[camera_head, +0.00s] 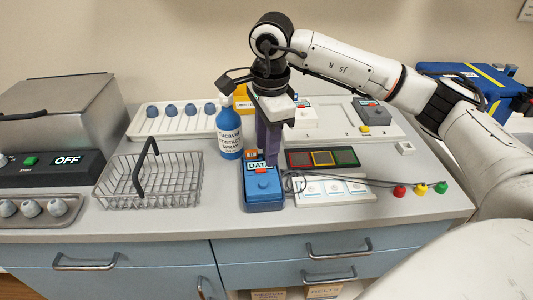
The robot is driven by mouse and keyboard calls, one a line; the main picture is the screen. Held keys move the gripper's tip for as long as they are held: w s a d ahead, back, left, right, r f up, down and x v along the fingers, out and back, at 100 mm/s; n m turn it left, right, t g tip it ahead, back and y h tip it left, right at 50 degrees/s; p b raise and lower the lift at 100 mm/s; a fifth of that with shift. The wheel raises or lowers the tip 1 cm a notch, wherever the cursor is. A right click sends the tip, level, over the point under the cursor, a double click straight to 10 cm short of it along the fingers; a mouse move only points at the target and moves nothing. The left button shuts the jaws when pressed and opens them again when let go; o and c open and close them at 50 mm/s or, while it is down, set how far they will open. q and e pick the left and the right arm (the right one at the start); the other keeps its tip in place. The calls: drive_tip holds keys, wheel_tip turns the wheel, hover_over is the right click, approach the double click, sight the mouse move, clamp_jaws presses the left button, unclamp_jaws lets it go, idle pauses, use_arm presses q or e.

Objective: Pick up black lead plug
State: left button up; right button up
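My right gripper (268,158) reaches down from above, its fingers just behind the blue DATA box (264,190). Its two dark fingers look close together, and the box hides part of their tips. I cannot tell whether they are apart or shut on something. Thin dark leads (294,184) lie looped just right of the box. From them, leads run right to a red (399,190), a yellow (420,189) and a green (441,187) end. I cannot make out a black plug clearly; it may be among the dark loops or hidden by the gripper. My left gripper is not in view.
A blue spray bottle (229,130) stands close left of the gripper. A wire basket (150,184) and a grey machine reading OFF (66,160) are further left. A panel of coloured squares (322,157) and a white strip (336,190) lie right of the box.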

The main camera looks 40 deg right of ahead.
clamp_jaws()
